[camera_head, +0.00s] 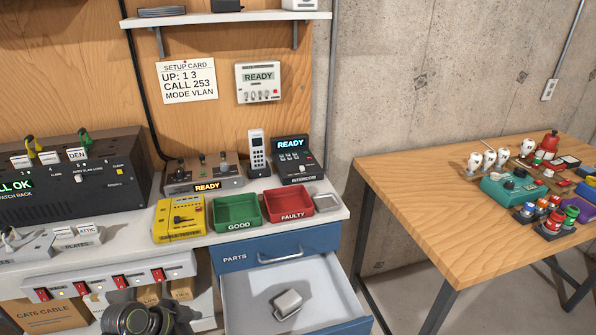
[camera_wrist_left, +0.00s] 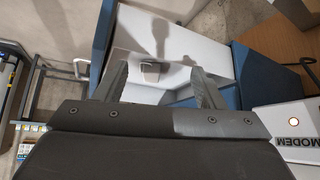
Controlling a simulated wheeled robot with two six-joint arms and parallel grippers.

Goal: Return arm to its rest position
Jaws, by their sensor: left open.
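My left gripper (camera_wrist_left: 160,78) shows in the left wrist view with its two dark fingers spread apart and nothing between them. Beyond the fingers is the open drawer with a small grey box (camera_wrist_left: 150,67) in it. In the head view a dark part of my left arm (camera_head: 140,318) shows at the bottom edge, in front of the bench and left of the drawer; the fingers cannot be made out there. My right arm and gripper are in neither view.
The PARTS drawer (camera_head: 262,300) is pulled out, with a grey box (camera_head: 287,303) inside. A green GOOD tray (camera_head: 237,211), red FAULTY tray (camera_head: 288,204) and yellow tester (camera_head: 179,219) stand on the bench. A wooden table (camera_head: 415,200) stands right, past a gap.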

